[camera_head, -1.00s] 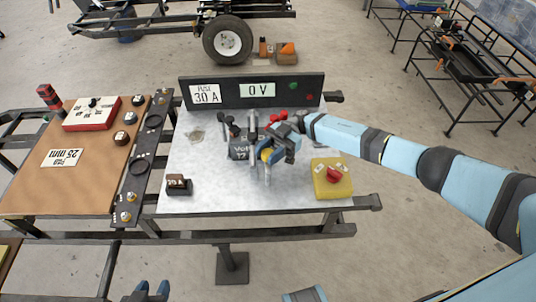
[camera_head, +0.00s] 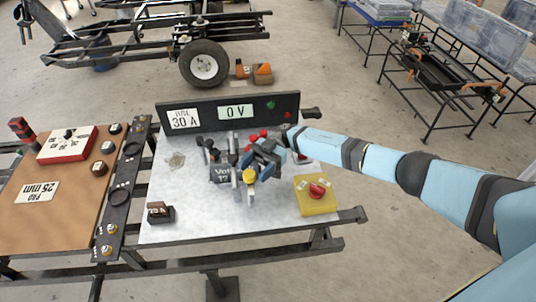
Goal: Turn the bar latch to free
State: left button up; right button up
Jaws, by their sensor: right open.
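My right gripper (camera_head: 255,170) is over the grey metal table (camera_head: 178,215), at the fixture in its middle. It is open, its fingers pointing down around or just beside a small yellow-topped part (camera_head: 250,173); I cannot tell whether they touch it. Left of it stand upright grey posts (camera_head: 235,160) and a dark block with a white-lettered label (camera_head: 219,174). Black and red knobs show behind them. I cannot make out which part is the bar latch; the gripper hides some of the fixture. My left gripper is not in view.
A yellow box with a red knob (camera_head: 317,190) sits to the right of the fixture. A dark panel (camera_head: 205,122) reading "30 A" and "0 V" stands behind it. A small brown-and-black block (camera_head: 160,211) lies front left. The table's front middle is clear.

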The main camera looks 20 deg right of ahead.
pick_arm(q)
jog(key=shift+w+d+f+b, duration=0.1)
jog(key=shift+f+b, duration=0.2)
jog(key=shift+b, duration=0.85)
pick_arm(e)
jog(key=v, duration=1.1)
jog(key=shift+d+r, duration=0.1)
